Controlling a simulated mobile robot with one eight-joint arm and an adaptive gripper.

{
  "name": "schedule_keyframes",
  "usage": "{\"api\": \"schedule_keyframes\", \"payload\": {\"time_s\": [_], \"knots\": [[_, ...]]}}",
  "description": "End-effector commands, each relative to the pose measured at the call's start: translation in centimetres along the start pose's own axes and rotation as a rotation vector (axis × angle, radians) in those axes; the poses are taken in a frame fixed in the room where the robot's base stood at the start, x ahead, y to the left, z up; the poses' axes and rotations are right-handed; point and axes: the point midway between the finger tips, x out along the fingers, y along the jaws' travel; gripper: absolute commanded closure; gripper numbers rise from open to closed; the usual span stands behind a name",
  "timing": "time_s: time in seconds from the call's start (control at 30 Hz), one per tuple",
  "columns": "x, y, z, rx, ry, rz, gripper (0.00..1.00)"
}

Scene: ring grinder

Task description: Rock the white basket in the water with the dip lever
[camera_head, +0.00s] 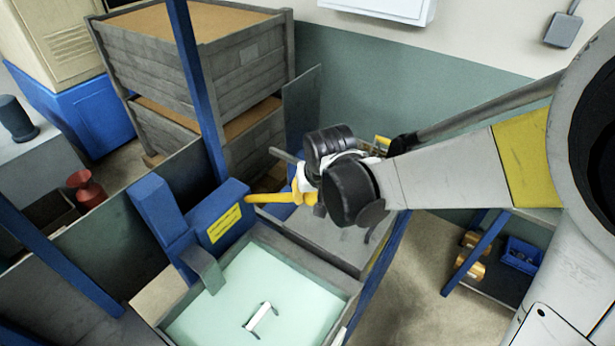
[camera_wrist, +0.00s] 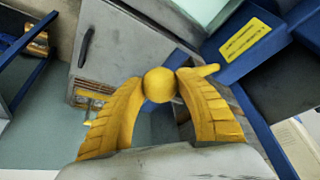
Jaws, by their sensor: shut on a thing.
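The dip lever (camera_head: 268,198) is a yellow bar reaching right from a blue housing with a yellow label (camera_head: 226,224). In the wrist view its round yellow knob (camera_wrist: 159,85) sits between the two yellow ribbed fingers. My gripper (camera_head: 299,194) is shut on the knob at the lever's outer end; the fingers touch it from both sides. The tank of pale green water (camera_head: 232,313) lies below and in front of the housing. A small white bar with angled ends (camera_head: 262,319) shows in the water, apparently part of the white basket; the rest of the basket cannot be made out.
A grey bench top (camera_head: 325,243) adjoins the tank on the right, under my gripper. A blue post (camera_head: 196,90) rises just behind the housing, before stacked grey crates (camera_head: 205,65). A low shelf with brass parts and a blue bin (camera_head: 522,255) stands at right. Open floor lies between.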

Motion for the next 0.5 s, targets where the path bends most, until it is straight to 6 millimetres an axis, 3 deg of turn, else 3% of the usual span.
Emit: {"api": "schedule_keyframes", "payload": {"time_s": [0.03, 0.2, 0.5], "knots": [[1.4, 0.6, 1.2, 0.012, 0.020, -0.019, 1.00], [3.9, 2.1, 3.8, 0.044, 0.098, -0.093, 1.00], [6.9, 3.4, 6.5, 0.054, 0.136, -0.128, 1.00]]}}
